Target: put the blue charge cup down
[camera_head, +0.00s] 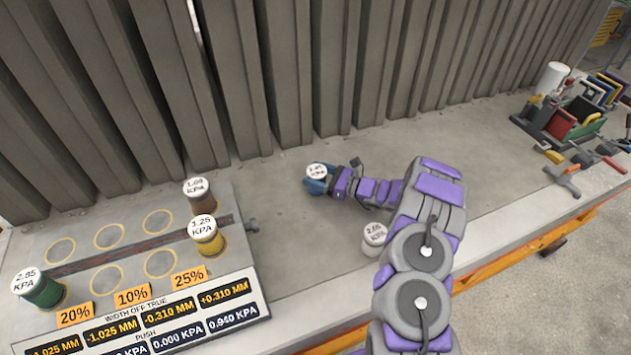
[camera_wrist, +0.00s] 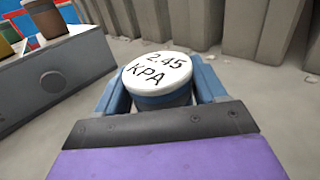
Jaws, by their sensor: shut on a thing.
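The blue charge cup (camera_head: 316,171) has a white top, which reads 2.45 KPA in the wrist view (camera_wrist: 158,72). My gripper (camera_head: 318,184) is shut on it, one blue finger on each side of the cup, as the wrist view (camera_wrist: 163,98) shows. The cup is upright or nearly so, over the grey bench right of the mould panel. I cannot tell whether its base touches the bench; the fingers hide most of its body.
The mould panel (camera_head: 130,262) has empty yellow rings and carries green (camera_head: 41,288), yellow (camera_head: 207,236) and brown (camera_head: 199,193) cups. A grey-white cup (camera_head: 374,240) stands on the bench near my arm. A corrugated wall (camera_head: 280,75) rises behind. Tools (camera_head: 568,175) lie at right.

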